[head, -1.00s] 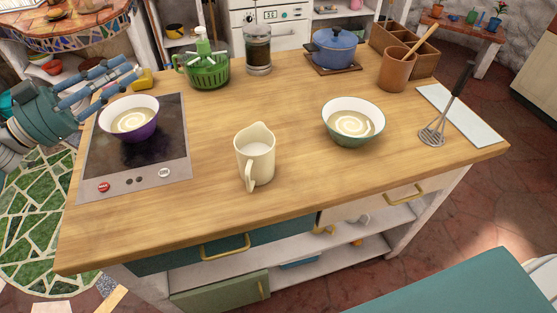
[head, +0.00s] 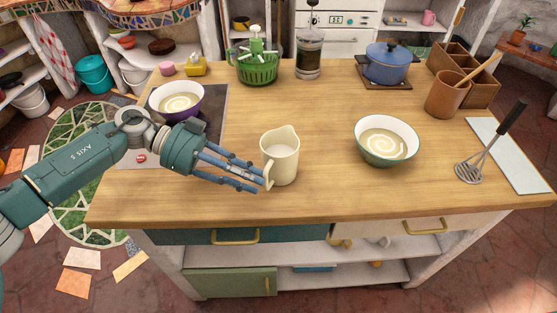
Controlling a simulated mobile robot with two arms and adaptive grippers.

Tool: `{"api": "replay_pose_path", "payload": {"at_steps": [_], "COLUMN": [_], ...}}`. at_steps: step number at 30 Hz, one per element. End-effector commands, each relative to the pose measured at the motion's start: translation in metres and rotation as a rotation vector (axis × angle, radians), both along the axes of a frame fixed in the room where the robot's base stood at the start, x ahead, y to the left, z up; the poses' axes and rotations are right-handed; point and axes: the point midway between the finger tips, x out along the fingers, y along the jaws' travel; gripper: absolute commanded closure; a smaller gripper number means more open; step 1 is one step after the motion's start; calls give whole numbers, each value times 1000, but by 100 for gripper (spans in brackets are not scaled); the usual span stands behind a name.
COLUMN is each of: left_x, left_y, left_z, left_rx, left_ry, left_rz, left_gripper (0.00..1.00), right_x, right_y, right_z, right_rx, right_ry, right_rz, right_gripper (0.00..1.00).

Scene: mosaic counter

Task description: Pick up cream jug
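The cream jug (head: 283,157) stands upright on the wooden counter in the head view, pale cream with a pouring lip. Its handle (head: 268,174) points left and toward the front. My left gripper (head: 257,177) reaches in from the left, with its fingertips right at the handle. The fingers are spread apart, one above the other in the picture. I cannot tell whether they touch the handle. My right gripper is not in view.
A purple bowl (head: 179,112) sits on the cooktop (head: 214,103) behind my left arm. A green-white bowl (head: 387,154) stands right of the jug. A green salad spinner (head: 258,69), a French press (head: 309,63) and a blue pot (head: 386,66) stand behind. The counter in front is clear.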

Motion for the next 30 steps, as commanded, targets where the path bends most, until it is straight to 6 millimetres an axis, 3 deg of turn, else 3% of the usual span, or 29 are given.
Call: {"api": "replay_pose_path", "payload": {"at_steps": [6, 15, 19, 30], "left_x": [-7, -8, -8, -7], "left_y": [-29, -34, -34, -34], "left_z": [-9, -13, -12, -10], "left_rx": [-2, -1, -2, -6], "left_ry": [1, 0, 0, -4], "left_rz": [-2, 0, 0, 0], "left_gripper": [76, 76, 100, 100], "right_x": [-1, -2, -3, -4], "right_y": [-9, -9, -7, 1], "right_z": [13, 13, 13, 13], "right_rx": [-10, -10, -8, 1], "right_ry": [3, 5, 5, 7], "right_rz": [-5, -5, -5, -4], "right_gripper": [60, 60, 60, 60]}}
